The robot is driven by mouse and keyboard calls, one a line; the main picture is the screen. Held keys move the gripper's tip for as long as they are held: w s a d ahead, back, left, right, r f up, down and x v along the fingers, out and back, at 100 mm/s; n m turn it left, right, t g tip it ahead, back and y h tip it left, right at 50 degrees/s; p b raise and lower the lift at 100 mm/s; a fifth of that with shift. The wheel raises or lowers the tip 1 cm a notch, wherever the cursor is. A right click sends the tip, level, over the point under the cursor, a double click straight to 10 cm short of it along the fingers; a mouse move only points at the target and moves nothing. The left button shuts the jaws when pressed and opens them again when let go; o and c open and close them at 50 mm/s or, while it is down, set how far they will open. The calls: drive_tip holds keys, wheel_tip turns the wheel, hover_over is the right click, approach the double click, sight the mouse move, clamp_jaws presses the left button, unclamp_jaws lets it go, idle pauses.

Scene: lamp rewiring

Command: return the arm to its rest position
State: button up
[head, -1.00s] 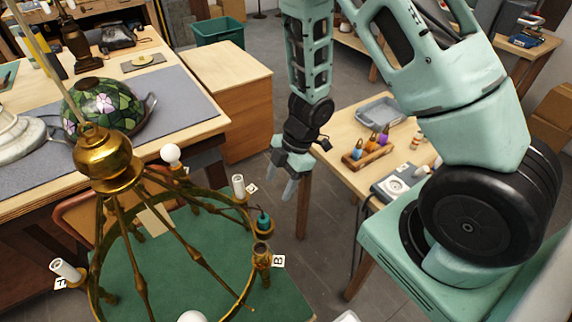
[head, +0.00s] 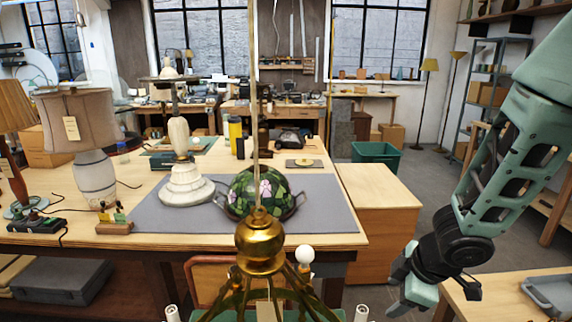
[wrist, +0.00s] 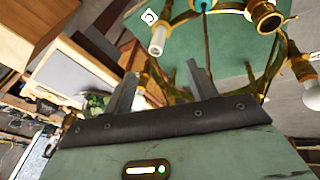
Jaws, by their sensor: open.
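The chandelier's lower part is cut off in the head view.
A wooden workbench (head: 325,165) carries a grey mat (head: 325,207), a stained-glass shade (head: 258,188) and lamps. A wooden cabinet (head: 375,240) stands behind my gripper. A grey tray (head: 550,290) sits on the side table. Grey floor shows right of the cabinet.

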drive_tip(key=s+a+r+m+g+b, duration=0.1)
drive_tip(key=s+a+m+g+b, duration=0.1)
drive_tip(key=s, duration=0.9)
drive_tip(key=s+a+r+m+g+h+b, duration=0.1)
drive_tip(key=s+a+m+b, duration=0.3)
drive_tip(key=s, duration=0.6)
drive_tip(key=a+r+b, duration=0.1)
drive_tip(key=a, duration=0.1)
drive_tip(key=shift+s+a+g+h, duration=0.3)
drive_tip(key=shift+s+a+g, duration=0.05)
drive_tip(key=shift+a+g, duration=0.05)
